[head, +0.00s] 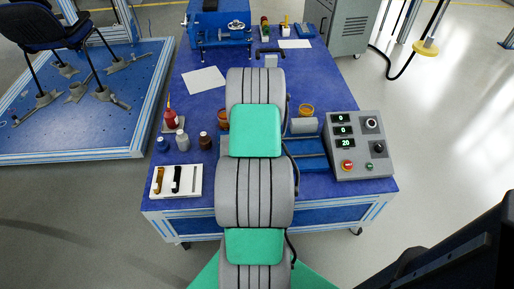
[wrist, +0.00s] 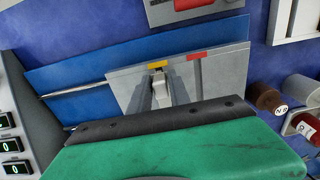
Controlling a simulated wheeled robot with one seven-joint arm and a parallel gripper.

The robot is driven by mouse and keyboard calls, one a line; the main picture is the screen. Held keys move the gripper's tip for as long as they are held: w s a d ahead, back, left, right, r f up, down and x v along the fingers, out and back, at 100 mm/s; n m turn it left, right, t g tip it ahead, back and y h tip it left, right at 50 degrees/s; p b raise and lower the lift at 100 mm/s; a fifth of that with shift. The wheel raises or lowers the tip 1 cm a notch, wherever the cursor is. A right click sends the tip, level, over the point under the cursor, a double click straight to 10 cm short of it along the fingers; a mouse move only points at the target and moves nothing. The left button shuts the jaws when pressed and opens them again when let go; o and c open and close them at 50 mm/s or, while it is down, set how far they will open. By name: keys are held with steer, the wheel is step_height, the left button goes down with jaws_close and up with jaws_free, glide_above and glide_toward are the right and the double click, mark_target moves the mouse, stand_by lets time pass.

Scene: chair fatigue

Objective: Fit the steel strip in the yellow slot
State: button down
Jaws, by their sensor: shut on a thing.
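In the wrist view a grey plate (wrist: 220,70) lies on a blue base and bears a yellow mark (wrist: 157,65) and a red mark (wrist: 197,56). My gripper (wrist: 160,92) shows as a small light-grey tip just below the yellow mark, beyond my green and black wrist housing. It is shut on the steel strip, which is mostly hidden behind the tip and housing. I cannot tell whether the strip is in the yellow slot or only above it. In the head view my arm hides the gripper, the strip and most of the plate.
A white tray (head: 155,190) with a brown and a black piece lies at the table's front left. Bottles, including a red one (head: 171,119), stand behind it. A control box (head: 358,150) stands right of the blue base (head: 312,160). A blue vise (head: 220,30) is at the back.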

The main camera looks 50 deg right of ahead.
steer(key=shift+f+b, duration=0.4)
steer(key=shift+f, duration=0.3)
steer(key=c, duration=1.1)
jaws_free()
steer(key=shift+c, duration=0.2)
steer(key=shift+r, duration=0.2)
step_height(320, 180, up, 8)
steer(key=shift+f+p, duration=0.2)
steer(key=shift+p, duration=0.4)
